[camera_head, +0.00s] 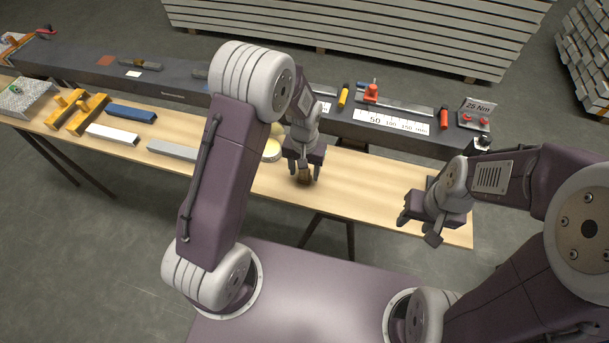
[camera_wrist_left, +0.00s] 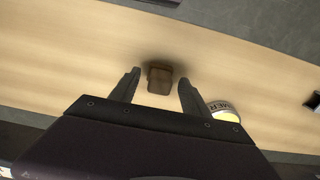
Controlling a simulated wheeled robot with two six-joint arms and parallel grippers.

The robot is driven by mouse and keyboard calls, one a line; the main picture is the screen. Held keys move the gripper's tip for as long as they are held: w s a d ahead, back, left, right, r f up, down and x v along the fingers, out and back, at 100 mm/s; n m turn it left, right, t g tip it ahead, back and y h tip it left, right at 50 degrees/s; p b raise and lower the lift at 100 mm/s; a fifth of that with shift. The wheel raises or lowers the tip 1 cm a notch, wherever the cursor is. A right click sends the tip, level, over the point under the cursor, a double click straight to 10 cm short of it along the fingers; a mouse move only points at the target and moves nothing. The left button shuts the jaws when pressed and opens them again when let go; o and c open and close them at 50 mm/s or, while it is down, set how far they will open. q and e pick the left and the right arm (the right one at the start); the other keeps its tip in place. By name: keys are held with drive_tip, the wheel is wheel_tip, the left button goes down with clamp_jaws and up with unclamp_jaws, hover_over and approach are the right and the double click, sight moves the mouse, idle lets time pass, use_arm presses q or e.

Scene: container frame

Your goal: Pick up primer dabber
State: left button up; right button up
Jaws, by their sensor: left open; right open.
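The primer dabber appears to be the small brown block (camera_head: 304,175) on the wooden table, under my left gripper. In the left wrist view the brown block (camera_wrist_left: 160,79) sits between the two fingertips, with a gap on each side. My left gripper (camera_head: 303,178) is open, with its fingers reaching down on either side of the block; it also shows in the left wrist view (camera_wrist_left: 160,84). My right gripper (camera_head: 419,229) is open and empty over the right end of the table. My left arm hides part of the table and the dark beam.
A round tin (camera_wrist_left: 224,110), labelled with letters ending in "MER", stands beside the left gripper. The wooden table (camera_head: 355,195) is bare to the right. A long dark beam (camera_head: 180,92) with tools lies behind it. Yellow clamps (camera_head: 80,112) and bars are at left.

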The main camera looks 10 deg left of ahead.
use_arm(q)
drive_tip(key=shift+f, duration=0.2)
drive_tip(key=shift+r, duration=0.1)
clamp_jaws()
drive_tip(key=shift+r, duration=0.1)
drive_tip(key=r, duration=0.4)
drive_tip(key=shift+w+d+r, duration=0.1)
drive_tip(key=shift+w+r, duration=0.1)
drive_tip(key=shift+w, duration=0.2)
drive_tip(key=w+r, duration=0.3)
drive_tip(key=w, duration=0.2)
drive_tip(key=w+d+r+p, duration=0.1)
drive_tip(key=w+r, duration=0.2)
drive_tip(key=w, duration=0.2)
drive_tip(key=shift+w+d+r, duration=0.15)
drive_tip(key=shift+w+d, duration=0.15)
drive_tip(key=shift+w, duration=0.1)
